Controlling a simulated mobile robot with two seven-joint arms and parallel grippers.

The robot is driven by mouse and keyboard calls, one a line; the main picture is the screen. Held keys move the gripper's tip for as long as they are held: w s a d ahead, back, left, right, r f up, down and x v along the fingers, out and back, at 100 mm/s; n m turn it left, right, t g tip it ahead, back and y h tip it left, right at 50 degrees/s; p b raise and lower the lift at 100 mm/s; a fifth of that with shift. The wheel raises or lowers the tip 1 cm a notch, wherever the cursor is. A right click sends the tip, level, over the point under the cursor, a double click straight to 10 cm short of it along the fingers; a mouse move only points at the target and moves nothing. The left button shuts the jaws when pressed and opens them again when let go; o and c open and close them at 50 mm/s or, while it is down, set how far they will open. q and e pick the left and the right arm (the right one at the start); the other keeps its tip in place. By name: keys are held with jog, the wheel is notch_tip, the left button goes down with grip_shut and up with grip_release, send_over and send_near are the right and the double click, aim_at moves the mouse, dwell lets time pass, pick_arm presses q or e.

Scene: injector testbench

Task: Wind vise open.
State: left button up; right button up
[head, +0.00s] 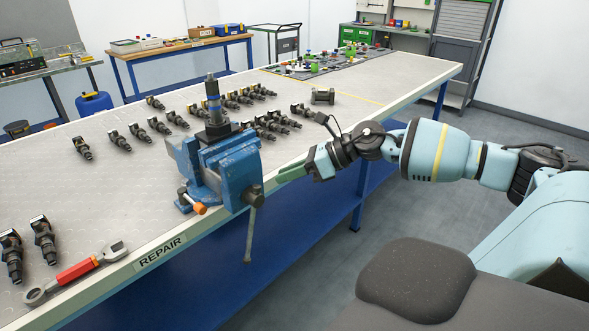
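The blue vise (238,176) is mounted at the front edge of the long grey-topped bench. A dark injector with a blue band (213,103) stands upright at its jaws; whether the jaws press on it cannot be told. The vise handle (250,232), a thin metal bar, hangs down from the screw end in front of the bench edge. My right gripper (279,176) is just right of the vise, with its greenish fingers pointing left towards it. The fingers look parted, with nothing visible between them, and are apart from the handle. My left gripper is out of view.
Several injectors (167,123) lie on the bench (110,195) behind and left of the vise. A red-handled wrench (77,270) lies at the near left edge. A small orange-ended lever (200,208) projects at the vise base. A dark grey seat-like shape fills the lower right.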

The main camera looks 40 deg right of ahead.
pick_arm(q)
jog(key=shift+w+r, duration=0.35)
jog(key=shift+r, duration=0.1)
pick_arm(e)
jog(key=shift+v, duration=0.8)
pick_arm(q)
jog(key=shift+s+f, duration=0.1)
pick_arm(e)
jog(key=shift+r, duration=0.15)
